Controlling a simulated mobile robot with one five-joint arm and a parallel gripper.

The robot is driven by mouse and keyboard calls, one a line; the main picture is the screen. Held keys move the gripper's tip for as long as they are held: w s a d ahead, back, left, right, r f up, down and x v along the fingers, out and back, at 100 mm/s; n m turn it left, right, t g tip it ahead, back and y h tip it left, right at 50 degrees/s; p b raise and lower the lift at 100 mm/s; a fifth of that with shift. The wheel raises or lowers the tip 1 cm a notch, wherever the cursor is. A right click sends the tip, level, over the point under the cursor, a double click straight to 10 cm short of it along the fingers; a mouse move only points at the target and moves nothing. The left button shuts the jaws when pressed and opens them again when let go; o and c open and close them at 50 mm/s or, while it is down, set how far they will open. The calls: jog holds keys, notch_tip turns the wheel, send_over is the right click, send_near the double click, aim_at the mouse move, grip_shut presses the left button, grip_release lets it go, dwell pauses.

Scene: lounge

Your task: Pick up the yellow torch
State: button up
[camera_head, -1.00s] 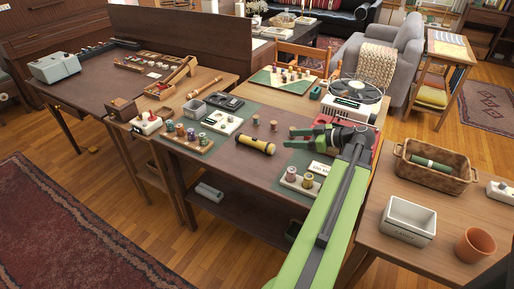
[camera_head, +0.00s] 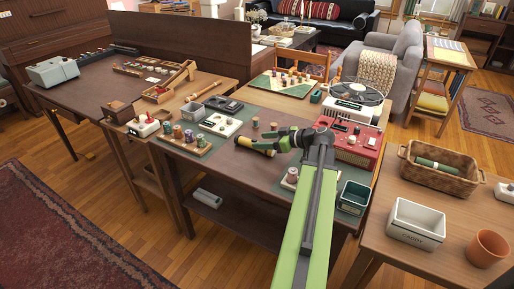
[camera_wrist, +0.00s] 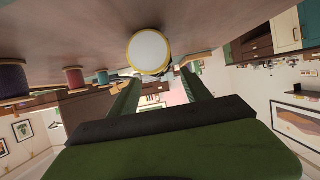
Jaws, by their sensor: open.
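The yellow torch (camera_head: 250,146) lies on the dark table; my gripper hides part of its right end. In the wrist view the torch (camera_wrist: 150,52) is seen end-on, with a round pale face and a yellow rim. My green gripper (camera_head: 273,142) is open at the torch's right end. In the wrist view the two fingers (camera_wrist: 157,85) are spread, and the torch end shows just beyond and between their tips. I cannot tell whether the fingers touch it.
A board with several spools (camera_head: 186,141) stands left of the torch. A red radio-like box (camera_head: 357,143) and a dark green bin (camera_head: 352,197) are to the right. A wicker basket (camera_head: 440,180) stands on the right table.

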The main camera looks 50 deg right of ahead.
aim_at(256, 141)
jog(key=x, duration=0.2)
jog(key=b+x, duration=0.1)
jog(key=x, duration=0.1)
jog(key=shift+s+f, duration=0.1)
jog(key=shift+f, duration=0.15)
jog(key=shift+r, duration=0.1)
grip_shut()
